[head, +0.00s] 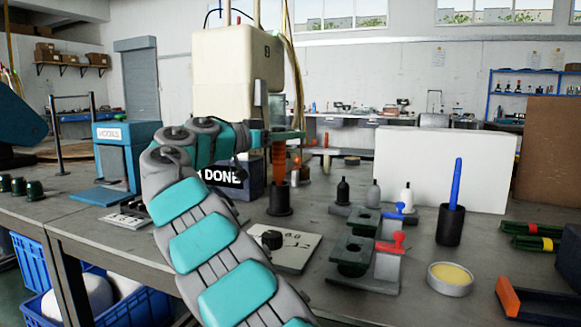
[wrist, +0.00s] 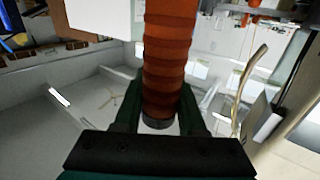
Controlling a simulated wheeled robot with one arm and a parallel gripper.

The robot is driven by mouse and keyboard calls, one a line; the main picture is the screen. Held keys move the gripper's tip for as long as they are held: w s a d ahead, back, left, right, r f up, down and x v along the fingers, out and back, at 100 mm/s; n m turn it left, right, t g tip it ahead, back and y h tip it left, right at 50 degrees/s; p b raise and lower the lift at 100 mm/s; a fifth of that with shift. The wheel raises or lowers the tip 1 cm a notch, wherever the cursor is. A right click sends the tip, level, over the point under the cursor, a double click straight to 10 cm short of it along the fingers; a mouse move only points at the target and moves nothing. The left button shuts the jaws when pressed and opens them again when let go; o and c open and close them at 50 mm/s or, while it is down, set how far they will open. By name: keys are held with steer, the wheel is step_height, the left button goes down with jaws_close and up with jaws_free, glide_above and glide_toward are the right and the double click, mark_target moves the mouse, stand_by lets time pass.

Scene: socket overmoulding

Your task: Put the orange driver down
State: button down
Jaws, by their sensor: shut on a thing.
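The orange driver (head: 278,158) stands upright in the head view, with a ribbed orange handle. My gripper (head: 284,135) is shut on the upper part of this handle. The wrist view shows the orange handle (wrist: 165,60) between the two dark green fingers of my gripper (wrist: 160,100). A black round holder (head: 279,203) stands on the bench directly below the driver. The driver's lower end meets the holder's mouth in the picture; I cannot tell how deep it sits inside.
A white plate with a black knob (head: 290,248) lies in front of the holder. To the right are green clamp fixtures (head: 351,255), small bottles (head: 373,194), a black cup with a blue tool (head: 450,225) and a yellow-filled dish (head: 450,277).

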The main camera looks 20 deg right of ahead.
steer(key=shift+s+f+b, duration=0.1)
steer(key=shift+f+b, duration=1.15)
steer(key=shift+f, duration=0.75)
steer(key=shift+f, duration=0.15)
steer(key=shift+c, duration=2.4)
jaws_free()
steer(key=shift+r, duration=0.2)
steer(key=s+a+p, duration=0.1)
steer(key=s+a, duration=0.1)
steer(key=a, duration=0.9)
steer(key=shift+a, duration=0.4)
steer(key=shift+s, duration=0.1)
